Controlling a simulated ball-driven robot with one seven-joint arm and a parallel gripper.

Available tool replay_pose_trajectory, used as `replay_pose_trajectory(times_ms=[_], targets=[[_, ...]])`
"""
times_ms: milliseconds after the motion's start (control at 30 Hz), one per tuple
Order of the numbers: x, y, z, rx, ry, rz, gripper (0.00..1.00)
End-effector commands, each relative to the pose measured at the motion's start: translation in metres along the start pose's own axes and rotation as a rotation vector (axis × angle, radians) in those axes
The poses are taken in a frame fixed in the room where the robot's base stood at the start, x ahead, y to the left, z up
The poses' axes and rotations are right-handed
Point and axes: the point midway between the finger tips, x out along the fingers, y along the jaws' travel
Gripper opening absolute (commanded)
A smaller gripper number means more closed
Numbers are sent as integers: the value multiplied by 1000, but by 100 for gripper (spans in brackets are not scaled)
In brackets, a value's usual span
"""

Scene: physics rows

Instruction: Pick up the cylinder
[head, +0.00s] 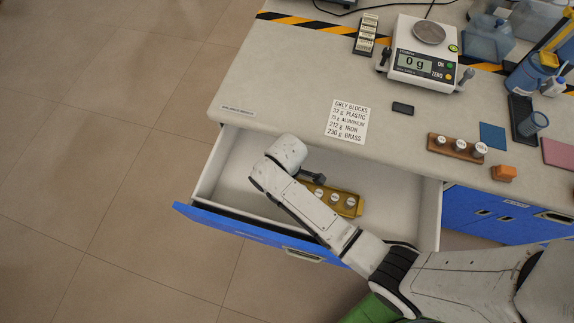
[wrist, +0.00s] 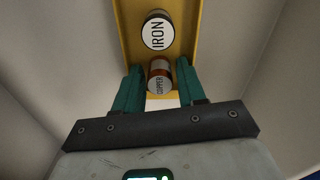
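A small copper-coloured cylinder (wrist: 159,77) labelled COPPER is between the teal fingers of my gripper (wrist: 160,72) in the wrist view. The fingers lie close along both its sides. I cannot tell whether they press on it or leave a thin gap. A second cylinder (wrist: 157,33) labelled IRON stands just beyond it in the yellow holder (wrist: 128,40). In the head view, the yellow holder (head: 341,211) lies in the open drawer with several white-topped cylinders (head: 335,197). My wrist partly covers the holder's left end there, and the fingertips are hidden.
The drawer (head: 225,165) is open, with pale walls around my arm and free floor left of the holder. The worktop edge overhangs its back. On the worktop are a scale (head: 420,65) reading 0 g, a wooden block with weights (head: 458,149) and a printed card (head: 350,121).

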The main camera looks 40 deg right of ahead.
Motion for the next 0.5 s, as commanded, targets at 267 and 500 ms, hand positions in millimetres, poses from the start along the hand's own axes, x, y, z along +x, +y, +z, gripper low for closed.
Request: replay_pose_trajectory(times_ms=[267, 500], targets=[[0, 0, 0, 0, 0, 0, 24], [-1, 0, 0, 0, 0, 0, 1]])
